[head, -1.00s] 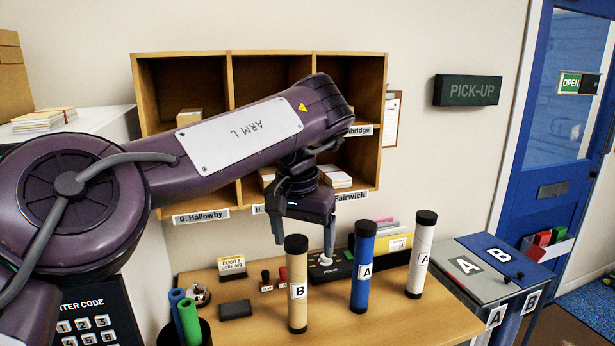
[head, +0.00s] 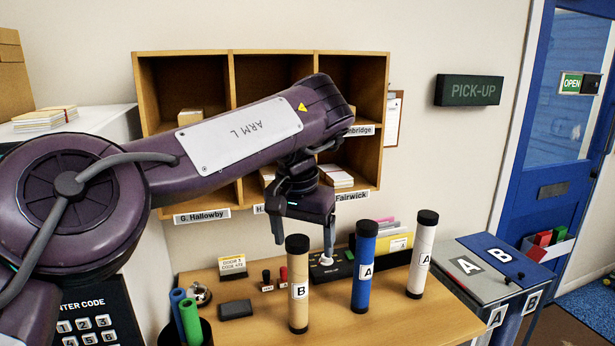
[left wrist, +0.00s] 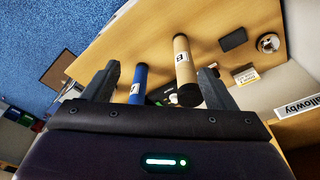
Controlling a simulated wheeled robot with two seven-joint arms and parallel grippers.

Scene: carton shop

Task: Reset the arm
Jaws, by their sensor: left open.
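My left arm (head: 240,135), marked "ARM L", reaches in from the left across the front of a wooden pigeonhole shelf. My left gripper (head: 303,240) points down over the desk, behind the tan tube marked B (head: 298,270). Its fingers are apart with nothing held between them. In the left wrist view the open fingers (left wrist: 155,85) frame the tan tube (left wrist: 183,65) and the blue tube (left wrist: 139,85) below. My right gripper is in neither view.
A blue tube (head: 364,270) and a white tube (head: 422,255), both marked A, stand upright on the desk (head: 400,325). A black device (head: 330,266) lies behind them. A bin marked A and B (head: 480,268) stands at right. Green and blue rolls (head: 188,320) stand at front left.

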